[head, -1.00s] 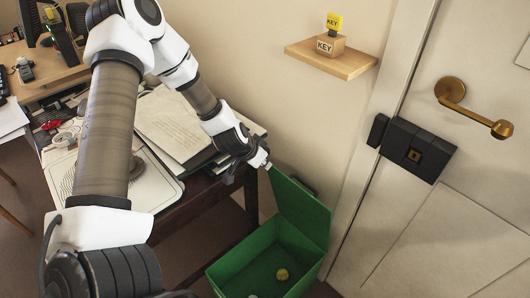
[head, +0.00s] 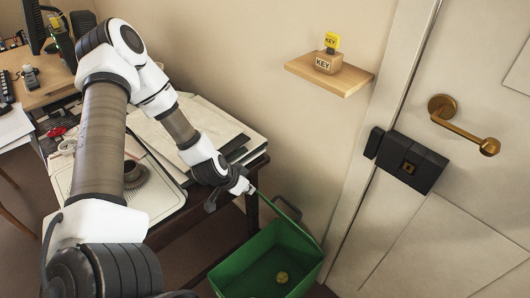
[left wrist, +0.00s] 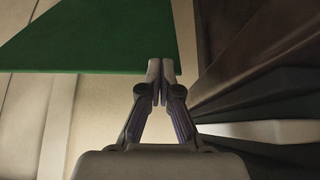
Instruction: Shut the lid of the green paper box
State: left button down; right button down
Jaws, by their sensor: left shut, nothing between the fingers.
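The green paper box (head: 237,270) stands on the floor between the dark desk and the door in the head view. Its inside is visible from above, with a small yellowish ball (head: 282,277) in it. Its lid (head: 289,222) is raised at the back and seems nearly edge-on. The lid also shows as a flat green panel in the left wrist view (left wrist: 100,42). My left gripper (head: 250,189) is shut and empty, at the lid's upper left corner. In the left wrist view its fingertips (left wrist: 160,64) overlap the panel's right edge; contact is unclear. My right gripper is out of view.
The dark desk (head: 205,228) with papers, a tray and a cup (head: 133,174) lies left of the box. A wall shelf (head: 330,74) holds a key block. The door (head: 450,215) with a brass handle (head: 465,128) stands at the right.

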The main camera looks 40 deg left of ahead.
pick_arm(q)
jog(key=shift+s+f, duration=0.3)
jog(key=shift+f, duration=0.15)
jog(key=shift+s, duration=0.1)
jog(key=s+f+p, duration=0.1)
jog(key=s+f, duration=0.2)
jog(key=s, duration=0.2)
jog(key=shift+s+a, duration=0.15)
jog(key=shift+a, duration=0.3)
jog(key=s+f, duration=0.4)
jog(key=shift+s+a, duration=0.4)
jog(key=shift+a, duration=0.05)
